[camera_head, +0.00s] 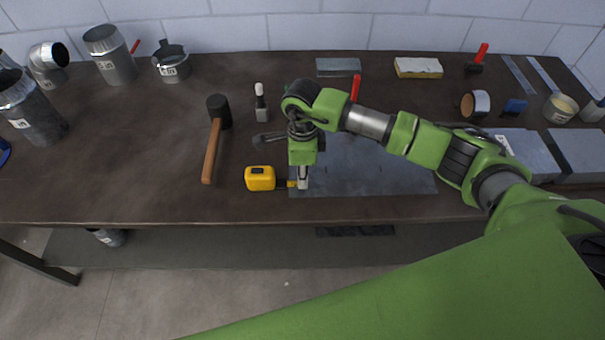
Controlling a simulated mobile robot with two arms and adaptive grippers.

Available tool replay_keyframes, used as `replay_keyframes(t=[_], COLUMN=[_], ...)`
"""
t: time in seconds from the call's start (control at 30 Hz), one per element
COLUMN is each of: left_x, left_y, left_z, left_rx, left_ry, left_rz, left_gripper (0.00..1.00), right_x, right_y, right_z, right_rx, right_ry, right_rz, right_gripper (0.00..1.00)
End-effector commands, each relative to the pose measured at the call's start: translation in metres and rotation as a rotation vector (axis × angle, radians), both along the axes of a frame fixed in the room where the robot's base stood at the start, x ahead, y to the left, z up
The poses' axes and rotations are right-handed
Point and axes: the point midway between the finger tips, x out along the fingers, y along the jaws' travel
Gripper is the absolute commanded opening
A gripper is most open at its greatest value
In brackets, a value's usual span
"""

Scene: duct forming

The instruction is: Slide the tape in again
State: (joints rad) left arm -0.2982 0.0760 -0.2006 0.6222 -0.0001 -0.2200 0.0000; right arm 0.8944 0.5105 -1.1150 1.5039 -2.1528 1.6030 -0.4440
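A yellow tape measure (260,178) lies on the dark workbench near its front edge, left of the grey metal sheet. A short dark and yellow piece, perhaps the tape end, shows at its right side. My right gripper (302,182) points down just right of the tape measure, over the left edge of the sheet (385,175). Its fingertips look close together beside that short piece. I cannot tell whether they grip it or stand apart from it. My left gripper is not in view.
Duct pieces (110,55) stand at the back left. A sponge-like block (418,67) and other tools lie at the back right. The bench's left front is clear.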

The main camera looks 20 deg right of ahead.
Motion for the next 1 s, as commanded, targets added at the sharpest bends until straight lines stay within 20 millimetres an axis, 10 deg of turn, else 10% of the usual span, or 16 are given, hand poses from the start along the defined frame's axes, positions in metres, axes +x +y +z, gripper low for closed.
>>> replay_keyframes(t=[0.73, 0.8, 1.0], left_x=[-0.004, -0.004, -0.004], left_y=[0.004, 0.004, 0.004], left_z=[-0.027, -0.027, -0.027], left_rx=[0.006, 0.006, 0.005], left_ry=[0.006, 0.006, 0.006], left_rz=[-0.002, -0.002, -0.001], left_gripper=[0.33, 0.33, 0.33], right_x=[0.012, 0.012, 0.012], right_y=[0.042, 0.042, 0.041], right_z=[0.001, 0.001, 0.001], right_rx=[0.005, 0.005, 0.003], right_ry=[-0.002, -0.003, -0.002], right_rz=[0.001, 0.001, 0.000], right_gripper=[0.00, 0.32, 0.33])
